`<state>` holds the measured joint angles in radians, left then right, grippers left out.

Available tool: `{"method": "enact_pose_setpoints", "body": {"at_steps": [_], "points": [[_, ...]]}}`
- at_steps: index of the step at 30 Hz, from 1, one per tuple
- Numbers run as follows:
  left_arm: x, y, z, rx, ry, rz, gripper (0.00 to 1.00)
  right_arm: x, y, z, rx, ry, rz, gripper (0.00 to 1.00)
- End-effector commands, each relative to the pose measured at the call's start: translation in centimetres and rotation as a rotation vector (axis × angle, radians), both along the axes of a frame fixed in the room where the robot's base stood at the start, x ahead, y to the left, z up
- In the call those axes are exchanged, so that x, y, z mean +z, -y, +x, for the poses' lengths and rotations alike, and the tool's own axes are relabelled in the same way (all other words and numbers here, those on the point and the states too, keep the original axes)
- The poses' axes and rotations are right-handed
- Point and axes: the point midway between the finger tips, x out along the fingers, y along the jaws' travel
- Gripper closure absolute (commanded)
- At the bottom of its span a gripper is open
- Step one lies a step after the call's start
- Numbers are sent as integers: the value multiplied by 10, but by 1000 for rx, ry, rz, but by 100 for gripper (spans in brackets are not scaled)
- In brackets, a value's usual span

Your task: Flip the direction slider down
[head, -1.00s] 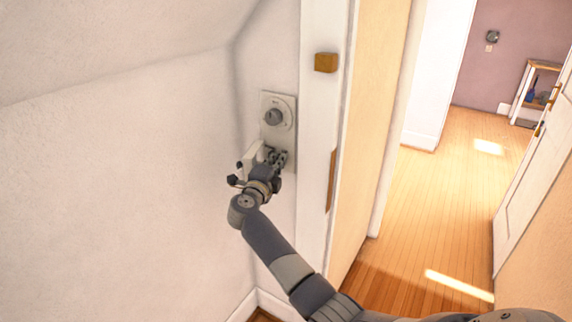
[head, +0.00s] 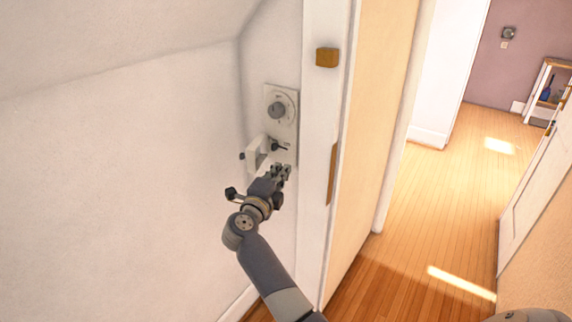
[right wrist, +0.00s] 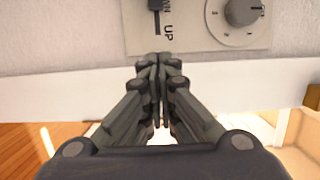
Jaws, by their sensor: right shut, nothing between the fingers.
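A pale control plate (head: 293,128) is fixed to the wall, with a round grey dial (head: 278,108) at its upper part. Below the dial is the small dark slider (head: 280,147). In the right wrist view the plate (right wrist: 190,42) appears turned sideways, with the slider (right wrist: 155,4) cut by the top edge, a dark slot and the letters UP beside it. My right gripper (head: 284,171) is shut and empty, just below the slider and apart from it. In the right wrist view its closed fingers (right wrist: 154,58) point at the plate's edge. My left gripper is not visible.
A white bracket-like piece (head: 257,152) stands out from the wall left of the slider. A white door frame (head: 314,150) is close on the right, with a wooden block (head: 326,57). A doorway opens onto a bare wooden floor (head: 430,220).

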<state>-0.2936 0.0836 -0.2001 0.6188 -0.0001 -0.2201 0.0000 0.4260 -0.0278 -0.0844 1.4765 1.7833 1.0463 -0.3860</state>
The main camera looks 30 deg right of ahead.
Motion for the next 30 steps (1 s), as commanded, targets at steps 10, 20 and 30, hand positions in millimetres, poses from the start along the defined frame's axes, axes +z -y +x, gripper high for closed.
{"method": "enact_pose_setpoints", "body": {"at_steps": [10,20,30], "points": [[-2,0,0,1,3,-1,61,0,-17,-13,0,0,0,100],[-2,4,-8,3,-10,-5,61,0,-17,-13,0,0,0,100],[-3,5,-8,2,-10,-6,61,-50,-34,-8,102,-121,-232,100]]}}
